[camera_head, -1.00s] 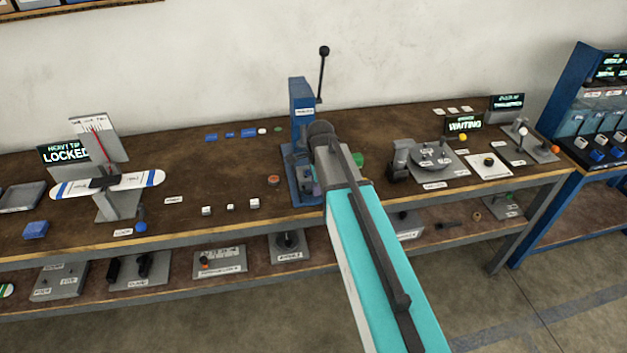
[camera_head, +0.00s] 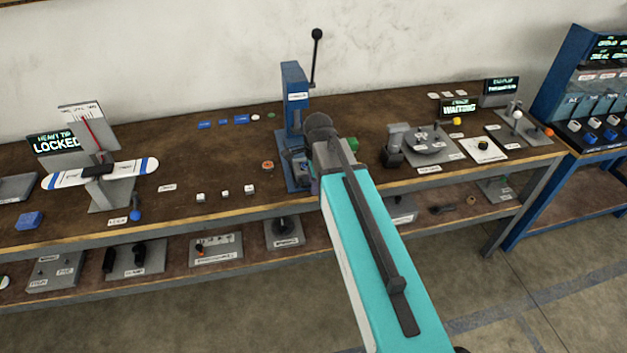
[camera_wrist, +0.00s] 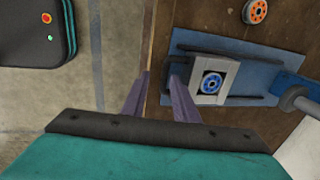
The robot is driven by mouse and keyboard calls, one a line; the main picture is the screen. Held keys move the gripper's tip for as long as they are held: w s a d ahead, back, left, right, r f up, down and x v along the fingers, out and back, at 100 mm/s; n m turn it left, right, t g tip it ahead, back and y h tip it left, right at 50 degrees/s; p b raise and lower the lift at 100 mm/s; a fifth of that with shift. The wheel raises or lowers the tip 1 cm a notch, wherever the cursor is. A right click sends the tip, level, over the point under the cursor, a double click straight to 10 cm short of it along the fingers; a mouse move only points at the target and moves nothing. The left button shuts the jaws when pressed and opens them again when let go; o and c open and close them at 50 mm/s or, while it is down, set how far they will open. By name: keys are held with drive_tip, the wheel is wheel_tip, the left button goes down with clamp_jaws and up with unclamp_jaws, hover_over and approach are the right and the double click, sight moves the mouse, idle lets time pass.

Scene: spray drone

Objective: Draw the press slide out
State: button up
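The blue press (camera_head: 294,105) stands on the bench with its black-knobbed lever up. In the wrist view its blue base plate (camera_wrist: 186,42) has dark rails on both sides of a light grey slide (camera_wrist: 228,68). A blue ring-shaped part (camera_wrist: 212,83) sits in the slide.
An orange ring (camera_head: 267,165) lies left of the press, and small white cubes (camera_head: 225,191) lie farther left. A green object (camera_head: 352,144) is right of the press by my arm. A grey turntable station (camera_head: 428,142) stands farther right. Open floor lies before the bench.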

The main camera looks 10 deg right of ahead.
drive_tip(key=shift+w, duration=0.1)
drive_tip(key=shift+r, duration=0.15)
drive_tip(key=shift+r, duration=0.6)
wheel_tip(320, 180, up, 12)
drive_tip(key=s+b, duration=0.2)
drive_tip(key=b, duration=0.1)
drive_tip(key=shift+s, duration=0.35)
idle(0.6)
